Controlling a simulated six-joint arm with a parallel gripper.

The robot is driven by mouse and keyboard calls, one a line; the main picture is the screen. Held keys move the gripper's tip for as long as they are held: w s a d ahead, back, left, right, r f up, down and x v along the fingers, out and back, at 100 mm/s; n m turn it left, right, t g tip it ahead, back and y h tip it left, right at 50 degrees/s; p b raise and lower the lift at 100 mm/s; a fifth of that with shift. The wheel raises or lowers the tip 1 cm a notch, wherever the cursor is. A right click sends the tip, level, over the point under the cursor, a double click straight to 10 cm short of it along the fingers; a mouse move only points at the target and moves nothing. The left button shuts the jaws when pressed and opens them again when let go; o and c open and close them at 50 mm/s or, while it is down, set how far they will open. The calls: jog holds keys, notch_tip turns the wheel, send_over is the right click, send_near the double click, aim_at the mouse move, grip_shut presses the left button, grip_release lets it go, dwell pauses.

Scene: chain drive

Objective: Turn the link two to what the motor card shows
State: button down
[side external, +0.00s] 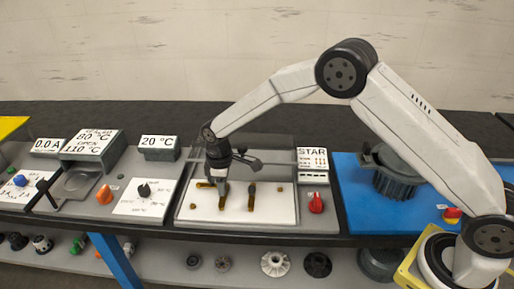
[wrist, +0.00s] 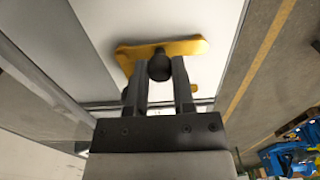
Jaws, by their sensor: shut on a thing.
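The motor card (side external: 312,158) reads STAR above a small diagram too fine to read. Brass links lie on a white board (side external: 268,209) in an open-fronted box. My gripper (side external: 218,182) is down at the left part of the board. In the wrist view, my gripper (wrist: 158,77) is shut on the black knob (wrist: 159,66) of a brass link (wrist: 188,46). That link lies crosswise there. Another brass link (side external: 251,199) stands apart to the right, lengthwise, with a dark knob. Brass (side external: 222,203) also shows below my gripper. I cannot tell which is link two.
A red knob (side external: 316,204) is below the card. A dial panel (side external: 145,197) with a black knob is left of the box. A motor (side external: 396,176) stands on a blue mat at the right. The box walls are close around my gripper.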

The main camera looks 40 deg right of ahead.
jog(key=shift+d+n, duration=0.1)
jog(key=shift+n, duration=0.2)
jog(key=n, duration=0.2)
jog(key=s+d+n, duration=0.1)
jog(key=n, duration=0.1)
jog(key=shift+d, duration=0.15)
jog(key=n, duration=0.1)
jog(key=d+n, duration=0.1)
jog(key=n, duration=0.2)
jog(key=shift+s+d+n, duration=0.1)
jog(key=shift+d+n, duration=0.2)
jog(key=shift+n, duration=0.1)
jog(key=n, duration=0.1)
jog(key=d+n, duration=0.1)
jog(key=n, duration=0.2)
jog(key=shift+w+d, duration=0.2)
jog(key=shift+d, duration=0.05)
jog(key=n, duration=0.3)
jog(key=d+n, duration=0.1)
jog(key=shift+w+n, duration=0.3)
jog(key=shift+w, duration=0.1)
jog(key=shift+d, duration=0.1)
jog(key=shift+c, duration=2.3)
grip_release()
jog(key=shift+r, duration=0.15)
